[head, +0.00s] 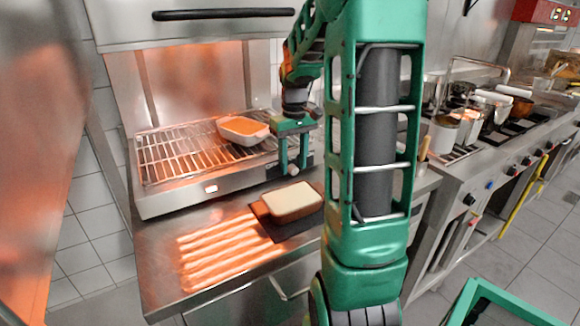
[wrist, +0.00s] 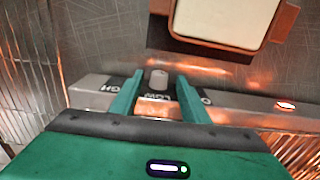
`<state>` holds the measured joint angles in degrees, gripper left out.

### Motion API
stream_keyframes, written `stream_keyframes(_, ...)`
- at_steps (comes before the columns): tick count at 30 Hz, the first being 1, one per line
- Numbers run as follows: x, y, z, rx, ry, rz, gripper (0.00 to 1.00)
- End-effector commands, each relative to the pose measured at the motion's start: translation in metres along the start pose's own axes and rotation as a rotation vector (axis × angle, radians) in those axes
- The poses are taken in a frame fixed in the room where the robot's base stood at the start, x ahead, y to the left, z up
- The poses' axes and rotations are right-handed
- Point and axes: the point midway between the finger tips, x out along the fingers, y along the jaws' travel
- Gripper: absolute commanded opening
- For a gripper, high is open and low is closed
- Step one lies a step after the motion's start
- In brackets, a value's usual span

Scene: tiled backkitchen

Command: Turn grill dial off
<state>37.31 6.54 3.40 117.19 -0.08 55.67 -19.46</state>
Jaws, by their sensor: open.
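The grill (head: 163,203) has a wire rack and glows orange. Its small grey dial (head: 293,170) is at the right end of its front panel. In the wrist view the dial (wrist: 158,81) stands out from a black plate with white lettering, partly readable as LOW and HIGH. My gripper (head: 294,166) is open, pointing down at the dial. In the wrist view my green fingers (wrist: 161,77) are on either side of the dial, with a gap showing at each side. I cannot tell the dial's exact setting.
A white-and-orange dish (head: 243,129) sits on the rack. A tan dish with a pale top (head: 292,202) stands on a dark mat (head: 272,228), close in front of the dial. A lit indicator (head: 211,188) is on the panel. A stove (head: 463,180) stands right.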

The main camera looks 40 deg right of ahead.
Motion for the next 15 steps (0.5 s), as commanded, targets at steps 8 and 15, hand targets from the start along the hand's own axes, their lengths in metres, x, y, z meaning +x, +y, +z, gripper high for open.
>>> stream_keyframes(8,0.0127,0.0003,0.0005,0.001,0.0,0.0,0.42)
stream_keyframes(15,0.0124,0.0002,0.0005,0.001,0.0,0.0,0.25)
